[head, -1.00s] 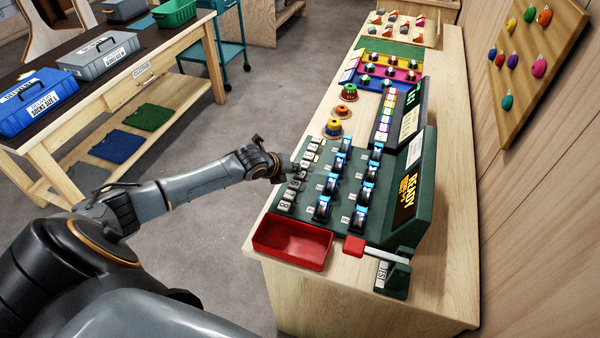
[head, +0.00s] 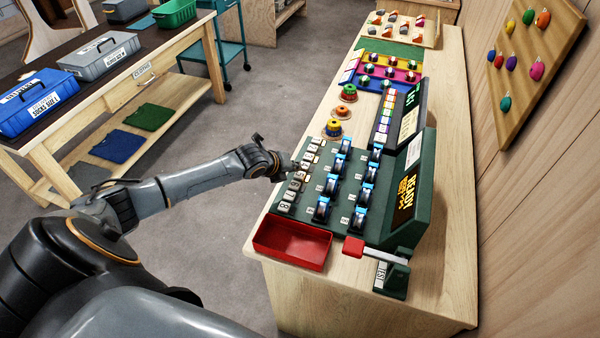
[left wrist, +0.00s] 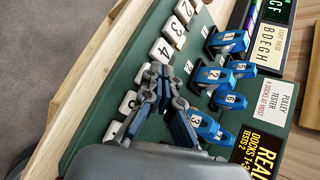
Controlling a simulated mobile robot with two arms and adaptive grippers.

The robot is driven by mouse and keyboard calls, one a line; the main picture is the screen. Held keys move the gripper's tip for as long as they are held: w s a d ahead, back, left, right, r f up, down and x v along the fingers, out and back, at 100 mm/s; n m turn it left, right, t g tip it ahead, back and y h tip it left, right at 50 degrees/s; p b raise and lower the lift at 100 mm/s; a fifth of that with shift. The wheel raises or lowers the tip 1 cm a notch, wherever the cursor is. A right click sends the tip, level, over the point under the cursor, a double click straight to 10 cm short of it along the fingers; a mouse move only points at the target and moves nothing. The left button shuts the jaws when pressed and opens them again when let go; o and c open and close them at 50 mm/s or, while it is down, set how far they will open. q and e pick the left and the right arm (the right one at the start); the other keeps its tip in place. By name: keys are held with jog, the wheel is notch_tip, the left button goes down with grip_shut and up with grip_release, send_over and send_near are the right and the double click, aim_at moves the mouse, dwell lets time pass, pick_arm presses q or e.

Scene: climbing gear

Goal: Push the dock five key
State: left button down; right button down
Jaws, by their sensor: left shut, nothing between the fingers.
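A dark green tester board (head: 265,222) lies on the wooden bench with a column of white numbered keys along its left edge. The dock five key (left wrist: 146,74) is partly covered by my left gripper (left wrist: 160,72) in the left wrist view, just below the four key (left wrist: 161,50). My left gripper (head: 289,168) is shut and empty, with its fingertips at the key column beside the five key. I cannot tell whether the tips touch the key. My right gripper is out of view.
Blue pulleys (head: 323,208) stand in two rows right of the keys. A red tray (head: 291,243) and a red-handled lever (head: 354,247) are at the near end. A sign box (head: 408,195) reads READY. Coloured knobs (head: 334,128) stand beyond the keys.

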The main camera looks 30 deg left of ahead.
aim_at(294, 176)
pick_arm(q)
jog(key=shift+r, duration=0.1)
notch_tip(294, 176, up, 6)
jog(key=p, duration=0.5)
